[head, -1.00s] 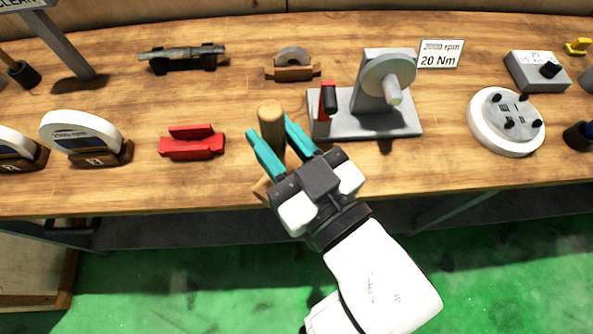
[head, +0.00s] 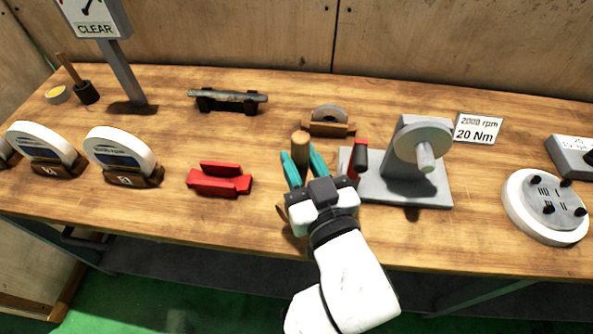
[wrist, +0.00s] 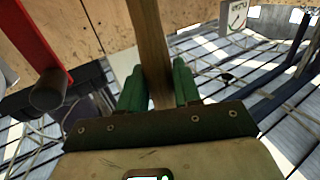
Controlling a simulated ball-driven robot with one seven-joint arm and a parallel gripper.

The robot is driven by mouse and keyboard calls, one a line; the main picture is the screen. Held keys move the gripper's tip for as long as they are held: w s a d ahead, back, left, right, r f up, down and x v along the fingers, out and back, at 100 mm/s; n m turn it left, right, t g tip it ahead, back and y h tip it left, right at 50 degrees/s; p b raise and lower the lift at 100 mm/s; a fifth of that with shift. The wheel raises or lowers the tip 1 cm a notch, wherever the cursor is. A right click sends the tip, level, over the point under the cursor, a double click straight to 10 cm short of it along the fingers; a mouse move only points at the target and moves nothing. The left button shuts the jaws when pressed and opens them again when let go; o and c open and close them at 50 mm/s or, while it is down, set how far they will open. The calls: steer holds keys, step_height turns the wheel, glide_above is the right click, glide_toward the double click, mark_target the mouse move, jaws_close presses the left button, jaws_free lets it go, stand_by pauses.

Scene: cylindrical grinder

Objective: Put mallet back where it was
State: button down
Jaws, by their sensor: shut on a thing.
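The mallet shows as a wooden round-ended bar (head: 300,152) between the teal fingers of my gripper (head: 304,170) in the head view. My gripper is shut on it above the front part of the bench, between the red vise-like block and the grey machine. In the wrist view, the wooden bar (wrist: 150,45) runs between the green fingers (wrist: 158,88). The rest of the mallet is hidden by my gripper; a brown patch just left of the gripper may be part of it or a shadow.
A red block (head: 220,182) lies left of my gripper. The grey machine with a red-and-black lever (head: 359,160) stands close on its right. A small grinding wheel stand (head: 328,120) is behind. Bare wood lies around the front edge.

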steer(key=shift+w+a+f, duration=0.2)
steer(key=shift+w+f, duration=0.25)
steer(key=shift+f, duration=0.1)
steer(key=shift+w+a+f, duration=0.2)
steer(key=shift+w+f, duration=0.2)
steer(key=shift+f, duration=0.15)
steer(key=shift+w+a+f+b, duration=0.1)
steer(key=shift+f+b, duration=0.05)
steer(key=shift+f, duration=0.75)
steer(key=shift+w+f+b, duration=0.1)
steer(key=shift+f+b, duration=0.05)
steer(key=shift+f, duration=0.8)
steer(key=c, duration=0.8)
jaws_free()
steer(key=shift+b+v, duration=1.15)
steer(key=shift+v, duration=4.85)
